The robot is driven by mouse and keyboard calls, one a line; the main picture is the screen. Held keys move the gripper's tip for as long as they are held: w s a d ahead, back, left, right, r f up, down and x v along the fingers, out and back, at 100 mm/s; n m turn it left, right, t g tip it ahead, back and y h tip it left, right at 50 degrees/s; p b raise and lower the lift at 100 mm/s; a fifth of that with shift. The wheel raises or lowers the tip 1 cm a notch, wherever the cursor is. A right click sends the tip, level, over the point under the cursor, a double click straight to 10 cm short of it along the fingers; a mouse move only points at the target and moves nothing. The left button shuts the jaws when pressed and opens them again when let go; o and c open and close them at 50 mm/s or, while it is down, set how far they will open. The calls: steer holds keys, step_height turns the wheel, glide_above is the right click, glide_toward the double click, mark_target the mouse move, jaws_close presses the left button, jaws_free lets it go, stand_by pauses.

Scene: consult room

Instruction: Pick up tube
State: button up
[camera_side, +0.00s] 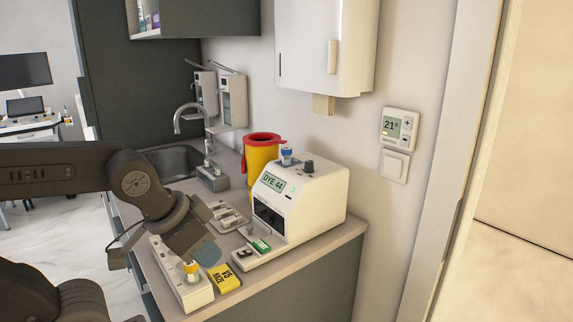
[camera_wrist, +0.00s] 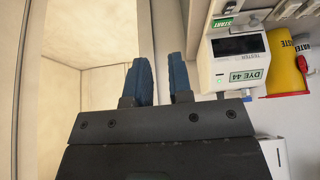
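A tube with a yellow-orange cap (camera_side: 191,268) stands upright in a long white rack (camera_side: 195,298) at the counter's front edge in the side view. A blue-capped tube (camera_side: 286,154) stands on top of the white tester (camera_side: 318,200). My gripper (camera_side: 207,252) is just above and right of the yellow-capped tube in the side view; whether it touches it cannot be told. In the wrist view, the two blue fingers of my gripper (camera_wrist: 160,80) are apart with nothing between them. No tube shows clearly in the wrist view.
A yellow label block (camera_side: 225,278) lies beside the rack. A grey tray (camera_side: 227,216) is behind my gripper. A yellow bin with a red lid (camera_side: 262,158) stands behind the tester. A sink with a faucet (camera_side: 190,115) is at the back left.

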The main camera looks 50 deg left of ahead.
steer(key=o, duration=0.8)
steer(key=shift+c, duration=0.2)
step_height(320, 180, up, 13)
steer(key=n+y, duration=0.1)
steer(key=n, duration=0.1)
glide_above(285, 149)
steer(key=s, duration=0.6)
steer(key=shift+t, duration=0.4)
steer(key=x, duration=0.8)
steer(key=d+x, duration=0.1)
steer(key=x, duration=0.4)
steer(key=shift+f, duration=0.1)
